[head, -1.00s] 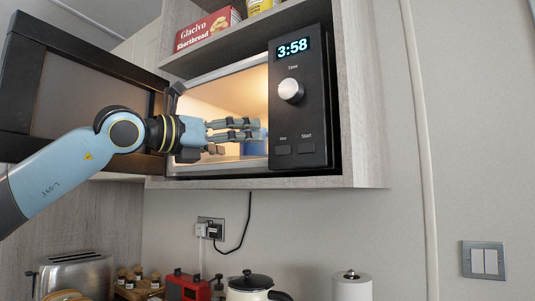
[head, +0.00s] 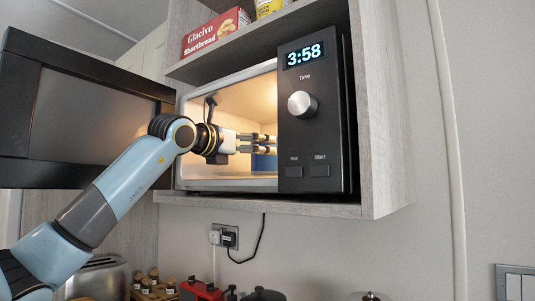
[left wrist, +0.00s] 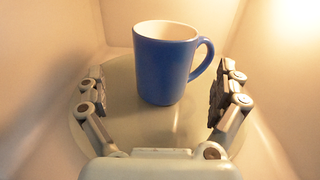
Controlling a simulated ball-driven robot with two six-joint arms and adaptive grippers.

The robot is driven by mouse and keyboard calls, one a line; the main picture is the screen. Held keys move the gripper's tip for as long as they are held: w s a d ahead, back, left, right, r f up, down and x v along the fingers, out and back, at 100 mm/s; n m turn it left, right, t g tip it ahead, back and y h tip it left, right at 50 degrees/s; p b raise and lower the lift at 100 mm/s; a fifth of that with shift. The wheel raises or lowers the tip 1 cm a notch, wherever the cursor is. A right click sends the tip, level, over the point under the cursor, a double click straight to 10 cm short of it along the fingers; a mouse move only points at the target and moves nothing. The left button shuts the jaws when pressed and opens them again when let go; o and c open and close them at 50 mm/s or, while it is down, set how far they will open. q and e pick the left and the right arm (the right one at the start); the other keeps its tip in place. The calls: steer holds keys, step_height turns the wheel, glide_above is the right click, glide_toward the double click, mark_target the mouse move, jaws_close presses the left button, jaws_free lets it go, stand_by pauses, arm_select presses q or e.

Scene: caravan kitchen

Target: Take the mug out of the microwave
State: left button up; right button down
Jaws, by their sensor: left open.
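The microwave (head: 315,165) has its door (head: 85,125) swung open to the left, and its inside is lit. A blue mug (left wrist: 163,70) with a white inside stands upright on the glass turntable (left wrist: 110,140), its handle to the right in the left wrist view. In the head view only a part of the mug (head: 262,162) shows, behind my fingers and the control panel. My left gripper (head: 268,143) is inside the microwave. In the left wrist view the left gripper (left wrist: 155,95) is open, with a finger on each side of the mug, apart from it. My right gripper is not in view.
The microwave sits in a wooden cupboard niche (head: 388,195). A red shortbread box (head: 214,32) and a yellow tin (head: 268,7) stand on the shelf above. Below are a toaster (head: 100,278), spice jars and a kettle. The microwave walls are close around my gripper.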

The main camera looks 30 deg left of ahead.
arm_select(q)
steer(key=w, duration=0.1)
steer(key=w+p, duration=0.1)
steer(key=w+r+p, duration=0.1)
steer(key=shift+w+d, duration=0.35)
steer(key=shift+w+f, duration=0.1)
steer(key=shift+w, duration=0.1)
steer(key=shift+s+a, duration=0.1)
steer(key=shift+c, duration=0.8)
steer(key=c, duration=1.5)
steer(key=shift+c, duration=0.2)
